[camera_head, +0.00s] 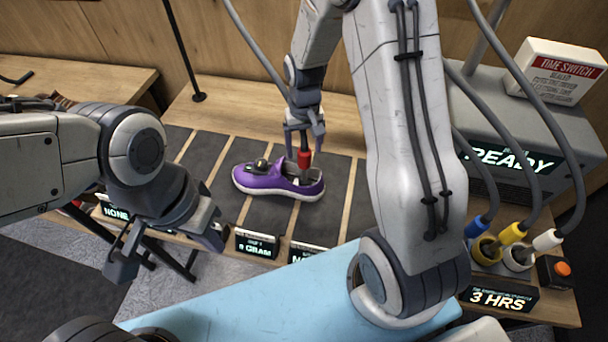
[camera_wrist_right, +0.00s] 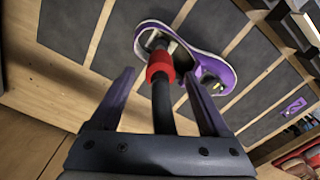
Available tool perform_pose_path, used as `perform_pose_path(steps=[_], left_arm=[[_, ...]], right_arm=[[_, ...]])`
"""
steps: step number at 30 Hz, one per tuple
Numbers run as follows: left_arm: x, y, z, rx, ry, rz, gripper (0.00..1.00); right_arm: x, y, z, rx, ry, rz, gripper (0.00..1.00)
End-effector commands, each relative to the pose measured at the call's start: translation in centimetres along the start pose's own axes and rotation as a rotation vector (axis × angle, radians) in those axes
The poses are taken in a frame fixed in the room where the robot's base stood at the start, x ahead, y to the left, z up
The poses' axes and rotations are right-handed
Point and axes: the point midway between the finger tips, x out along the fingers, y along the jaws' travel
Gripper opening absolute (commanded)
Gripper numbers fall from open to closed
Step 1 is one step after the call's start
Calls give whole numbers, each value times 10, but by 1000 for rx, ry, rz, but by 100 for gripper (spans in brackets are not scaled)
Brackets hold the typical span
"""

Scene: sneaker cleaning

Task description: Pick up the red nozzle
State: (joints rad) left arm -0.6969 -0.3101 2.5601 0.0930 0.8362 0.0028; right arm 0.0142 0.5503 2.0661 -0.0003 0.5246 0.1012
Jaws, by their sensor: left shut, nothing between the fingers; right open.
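The red nozzle (camera_head: 304,158) is a red collar on a dark tube, pointing down over the opening of a purple shoe (camera_head: 255,182). My right gripper (camera_head: 304,132) is open just above the red collar. In the right wrist view, the red collar (camera_wrist_right: 160,67) lies between the tips of the two spread fingers of my right gripper (camera_wrist_right: 158,80). Contact with either finger does not show. The tube's end reaches the shoe's opening (camera_wrist_right: 155,40); whether it touches cannot be told. My left gripper (camera_head: 165,252) is empty and shut, at the lower left in front of the bench.
The shoe stands on a dark, strip-divided bench mat (camera_head: 330,190) with label signs (camera_head: 257,243) along its front. Blue, yellow and white hose plugs (camera_head: 512,236) stand at the right near a grey "READY" machine (camera_head: 520,130). A light blue surface (camera_head: 240,300) lies in front.

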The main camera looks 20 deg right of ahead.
Motion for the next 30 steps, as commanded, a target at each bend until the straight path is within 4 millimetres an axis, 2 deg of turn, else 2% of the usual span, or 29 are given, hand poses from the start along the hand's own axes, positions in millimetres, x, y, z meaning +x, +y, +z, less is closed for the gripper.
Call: perform_pose_path(steps=[3,9,17,18,23,24,30], left_arm=[[-14,1,-1,0,0,0,0],[-16,1,-1,2,0,0,0],[-16,1,-1,2,0,0,0],[-16,1,-1,2,0,0,0],[-16,1,-1,2,0,0,0],[-16,1,-1,2,0,0,0],[-16,1,-1,2,0,0,0]], right_arm=[[15,0,5,-1,-7,1,79],[37,0,4,0,-2,0,79],[39,0,3,0,0,0,79],[39,0,3,0,0,0,64],[39,0,3,0,0,0,3],[39,0,3,0,0,0,0],[38,0,3,0,0,0,0]])
